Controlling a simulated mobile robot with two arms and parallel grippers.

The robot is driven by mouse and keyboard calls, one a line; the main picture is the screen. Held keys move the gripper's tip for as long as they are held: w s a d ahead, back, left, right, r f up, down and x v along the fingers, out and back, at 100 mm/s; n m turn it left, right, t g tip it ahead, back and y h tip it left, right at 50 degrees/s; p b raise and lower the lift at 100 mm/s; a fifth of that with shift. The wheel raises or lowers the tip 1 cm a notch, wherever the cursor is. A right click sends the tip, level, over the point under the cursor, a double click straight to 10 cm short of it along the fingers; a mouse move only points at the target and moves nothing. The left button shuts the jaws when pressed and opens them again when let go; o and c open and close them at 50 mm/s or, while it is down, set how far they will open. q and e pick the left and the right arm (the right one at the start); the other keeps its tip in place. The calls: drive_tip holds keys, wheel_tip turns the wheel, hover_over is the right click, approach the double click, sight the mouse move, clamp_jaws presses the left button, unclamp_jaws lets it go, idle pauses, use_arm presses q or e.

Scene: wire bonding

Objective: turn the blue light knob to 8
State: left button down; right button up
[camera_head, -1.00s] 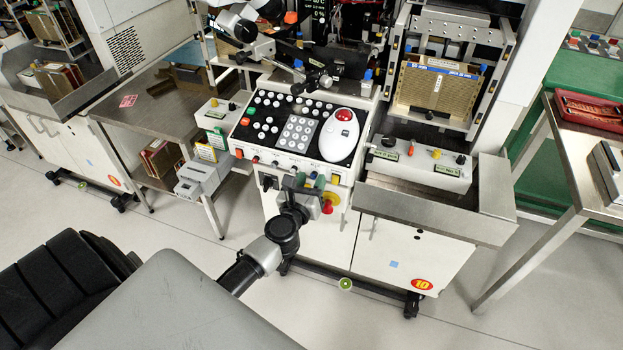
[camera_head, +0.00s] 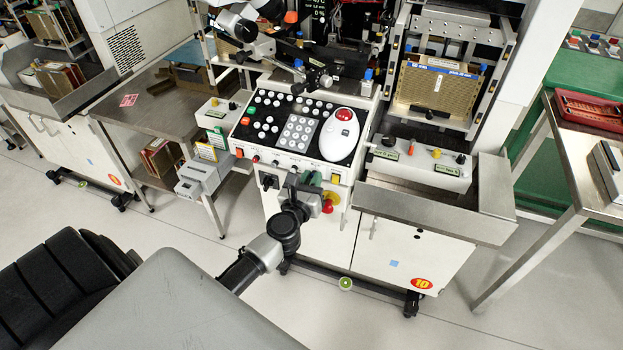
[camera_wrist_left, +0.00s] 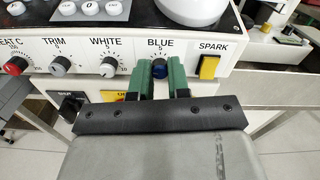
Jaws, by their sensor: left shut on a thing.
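The blue light knob (camera_wrist_left: 159,69) sits under the label BLUE on the white front panel (camera_wrist_left: 130,88) in the left wrist view. My left gripper (camera_wrist_left: 160,78) has its two green fingers on either side of the knob and is shut on it. The number the knob points to is too small to read for certain. In the head view my left gripper (camera_head: 304,182) reaches the console front, and the fingers hide the knob there. My right gripper is not in view.
The white knob (camera_wrist_left: 108,67) is to the left of the blue one and the yellow spark button (camera_wrist_left: 209,67) to the right. A keypad (camera_head: 297,132) and a white trackball unit (camera_head: 339,137) top the console.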

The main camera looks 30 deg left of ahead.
use_arm(q)
drive_tip(key=shift+s+m+p, duration=0.1)
drive_tip(key=shift+m+p, duration=5.25)
drive_tip(key=shift+m, duration=10.55)
drive_tip(key=c, duration=1.1)
unclamp_jaws()
